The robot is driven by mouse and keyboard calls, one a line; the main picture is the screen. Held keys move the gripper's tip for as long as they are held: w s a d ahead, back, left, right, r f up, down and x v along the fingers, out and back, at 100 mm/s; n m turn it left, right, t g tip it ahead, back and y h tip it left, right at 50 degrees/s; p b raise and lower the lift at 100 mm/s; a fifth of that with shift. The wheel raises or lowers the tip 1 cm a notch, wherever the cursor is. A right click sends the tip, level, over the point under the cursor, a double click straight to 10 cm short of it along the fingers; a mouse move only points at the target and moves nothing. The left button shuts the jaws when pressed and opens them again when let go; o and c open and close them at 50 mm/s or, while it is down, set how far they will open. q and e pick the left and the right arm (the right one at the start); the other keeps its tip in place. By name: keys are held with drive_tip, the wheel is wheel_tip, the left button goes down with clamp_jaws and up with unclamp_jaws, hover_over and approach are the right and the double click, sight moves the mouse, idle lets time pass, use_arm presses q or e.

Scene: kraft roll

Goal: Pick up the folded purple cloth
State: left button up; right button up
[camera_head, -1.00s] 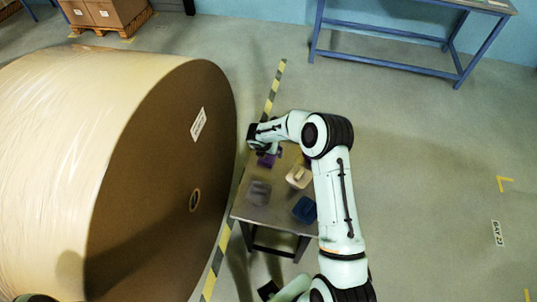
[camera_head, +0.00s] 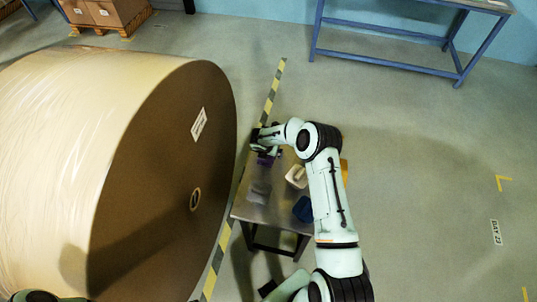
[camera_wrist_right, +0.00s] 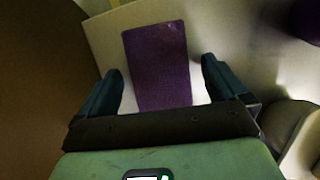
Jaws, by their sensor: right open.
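The folded purple cloth (camera_wrist_right: 158,65) lies flat on the table in the right wrist view, a dark purple rectangle. In the head view the cloth (camera_head: 266,160) is small and partly hidden under my right gripper (camera_head: 262,150). In the wrist view my right gripper (camera_wrist_right: 163,88) is open, with one finger on each side of the cloth's near part. I cannot tell whether the fingers touch it or how high they are. My left gripper is not in view.
The small metal table (camera_head: 270,212) also bears a cream item (camera_head: 296,177) and a dark blue item (camera_head: 303,209). A huge kraft roll (camera_head: 160,150) stands close to its left. Floor to the right is clear.

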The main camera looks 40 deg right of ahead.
drive_tip(key=shift+f, duration=0.15)
drive_tip(key=c, duration=1.1)
wheel_tip(320, 180, up, 20)
drive_tip(key=shift+f+p, duration=0.2)
drive_tip(key=shift+p, duration=0.65)
drive_tip(key=shift+c, duration=0.5)
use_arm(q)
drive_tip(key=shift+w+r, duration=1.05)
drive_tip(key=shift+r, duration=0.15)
use_arm(e)
drive_tip(key=shift+r, duration=0.4)
drive_tip(key=shift+o, duration=0.9)
